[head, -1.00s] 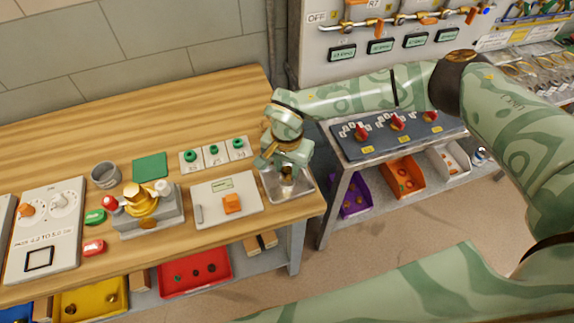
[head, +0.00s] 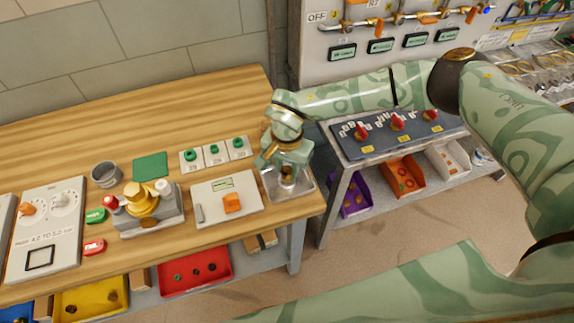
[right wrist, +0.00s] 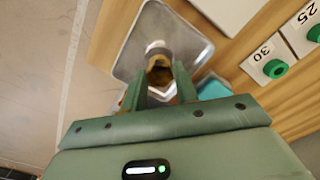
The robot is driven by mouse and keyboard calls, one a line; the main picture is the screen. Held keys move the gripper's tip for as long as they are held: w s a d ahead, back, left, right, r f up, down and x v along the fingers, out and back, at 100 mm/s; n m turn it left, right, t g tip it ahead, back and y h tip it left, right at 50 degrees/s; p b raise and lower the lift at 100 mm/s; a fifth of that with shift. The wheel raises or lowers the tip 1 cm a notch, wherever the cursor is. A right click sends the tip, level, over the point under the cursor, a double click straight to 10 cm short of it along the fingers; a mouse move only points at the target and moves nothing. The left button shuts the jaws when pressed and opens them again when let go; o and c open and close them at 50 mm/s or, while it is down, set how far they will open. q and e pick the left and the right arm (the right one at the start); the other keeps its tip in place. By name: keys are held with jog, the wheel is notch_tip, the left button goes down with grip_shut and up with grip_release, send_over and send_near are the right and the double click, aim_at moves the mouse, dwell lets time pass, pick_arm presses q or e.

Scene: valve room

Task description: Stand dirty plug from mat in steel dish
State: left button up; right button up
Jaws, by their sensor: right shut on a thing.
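The steel dish (head: 307,190) is a shallow, square metal tray at the right front corner of the wooden bench. It also shows in the right wrist view (right wrist: 133,58). My right gripper (head: 286,172) points down over the dish, its fingers shut on a dirty brown-and-brass plug (head: 287,181). In the right wrist view the plug (right wrist: 160,68) sits between the fingertips, inside the dish's outline. I cannot tell whether its lower end touches the dish floor. The green square mat (head: 150,166) lies bare on the bench. My left gripper is not in view.
A white board with an orange block (head: 232,202) lies left of the dish. Numbered cards with green rings (head: 214,152) lie behind it. A teal item (right wrist: 213,88) is close beside the dish. The bench's right edge is close to the dish, with a gap beyond.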

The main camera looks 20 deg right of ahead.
jog(key=shift+f+b, duration=0.55)
jog(key=shift+f, duration=0.45)
dwell(1.2)
jog(key=o, duration=1.1)
jog(key=shift+o, duration=0.2)
jog(key=shift+r, duration=0.1)
jog(key=shift+r+p, duration=3.05)
jog(key=shift+r, duration=0.9)
